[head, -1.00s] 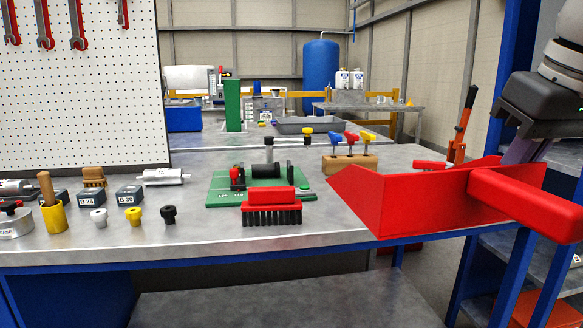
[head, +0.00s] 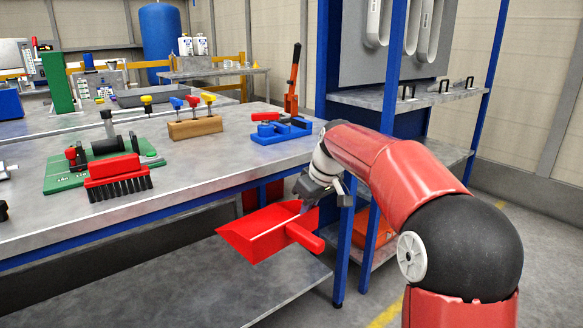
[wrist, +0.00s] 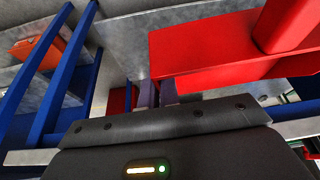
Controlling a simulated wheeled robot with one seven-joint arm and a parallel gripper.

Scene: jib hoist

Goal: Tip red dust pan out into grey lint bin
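The red dust pan (head: 255,235) hangs in the air in front of the bench's front edge, above the lower shelf. Its handle (head: 304,237) points to the lower right. My gripper (head: 306,203) reaches down from above and appears shut on the pan's rear wall; the exact contact is partly hidden. In the wrist view the pan (wrist: 225,52) fills the upper right, beside the purple-grey fingers (wrist: 155,95). Whether anything lies in the pan I cannot tell. I cannot make out a grey lint bin in either view.
The bench (head: 215,165) carries a red brush (head: 117,178), a green board (head: 65,178), a wooden block with coloured tools (head: 195,127) and a blue vise (head: 280,130). A blue-posted rack (head: 395,110) stands close right of the pan. Floor is open at right.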

